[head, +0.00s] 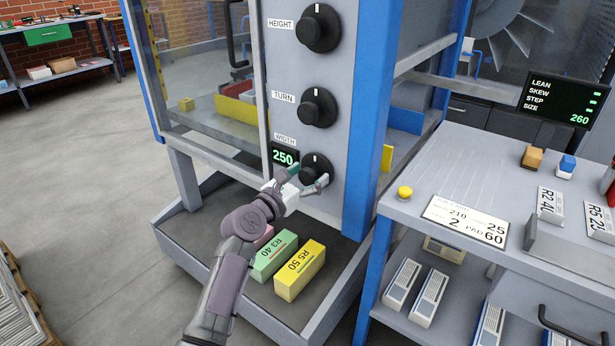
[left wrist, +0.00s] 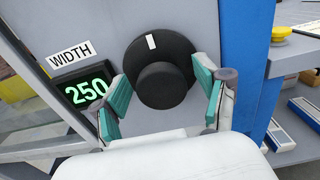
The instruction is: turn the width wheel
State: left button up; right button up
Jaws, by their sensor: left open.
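The width wheel (head: 316,167) is a black round knob on the grey machine panel, below the HEIGHT and TURN knobs. Its white mark points up in the head view and up, slightly left, in the left wrist view, where the wheel (left wrist: 160,72) fills the middle. My left gripper (head: 307,184) is open, its teal-padded fingers on either side of the wheel. I cannot tell whether the pads touch it. The WIDTH display (head: 285,156) beside the wheel reads 250. My right gripper is not in view.
The TURN knob (head: 317,107) and HEIGHT knob (head: 318,28) are above. A blue post (head: 370,110) stands right of the panel. Green (head: 273,254) and yellow (head: 300,269) blocks lie on the tray below. A bench (head: 470,175) at right holds a job card (head: 466,219) and a yellow button (head: 404,192).

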pick_arm(q)
jog(key=c, duration=1.1)
jog(key=shift+c, duration=0.2)
